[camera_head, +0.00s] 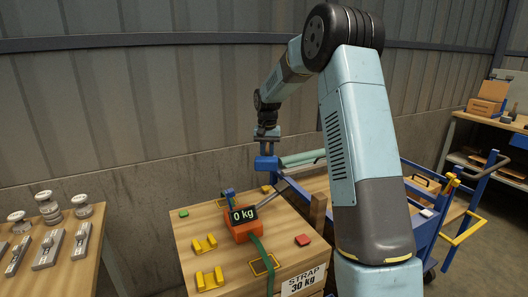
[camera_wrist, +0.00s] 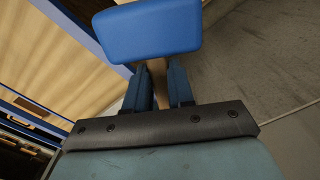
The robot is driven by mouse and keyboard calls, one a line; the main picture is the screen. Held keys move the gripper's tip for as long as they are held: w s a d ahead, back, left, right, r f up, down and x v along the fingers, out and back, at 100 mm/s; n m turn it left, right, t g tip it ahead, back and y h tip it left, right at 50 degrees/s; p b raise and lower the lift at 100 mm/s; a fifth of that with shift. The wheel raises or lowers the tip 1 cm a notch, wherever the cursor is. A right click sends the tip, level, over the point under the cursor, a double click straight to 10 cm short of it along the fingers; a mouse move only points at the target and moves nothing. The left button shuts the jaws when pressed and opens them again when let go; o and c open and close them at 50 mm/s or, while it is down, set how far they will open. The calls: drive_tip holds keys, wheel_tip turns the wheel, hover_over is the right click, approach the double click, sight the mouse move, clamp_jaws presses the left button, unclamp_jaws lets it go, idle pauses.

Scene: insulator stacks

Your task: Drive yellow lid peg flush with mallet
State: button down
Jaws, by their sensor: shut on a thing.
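My gripper (camera_head: 267,145) is shut on the mallet, whose blue head (camera_head: 266,163) hangs just below it, above the back of the wooden crate top (camera_head: 190,225). In the wrist view the blue mallet head (camera_wrist: 148,28) lies beyond my two dark fingers (camera_wrist: 158,78), with a short tan handle (camera_wrist: 156,68) between them. The head is apart from the crate top. A small yellow piece (camera_head: 267,189) shows at the back of the crate top, below the mallet. I cannot tell whether it is the lid peg or how far it stands up.
A red device (camera_head: 241,232) with a "0 kg" display and a green strap (camera_head: 264,262) stands mid-crate. Yellow brackets (camera_head: 204,244) sit left, a red block (camera_head: 303,240) right. A wooden post (camera_head: 318,211) rises at the right. Insulators (camera_head: 48,207) stand on the left table; a blue cart (camera_head: 425,222) is right.

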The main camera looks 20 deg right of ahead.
drive_tip(key=shift+a+f, duration=0.15)
drive_tip(key=shift+f, duration=2.75)
drive_tip(key=c, duration=1.6)
unclamp_jaws()
clamp_jaws()
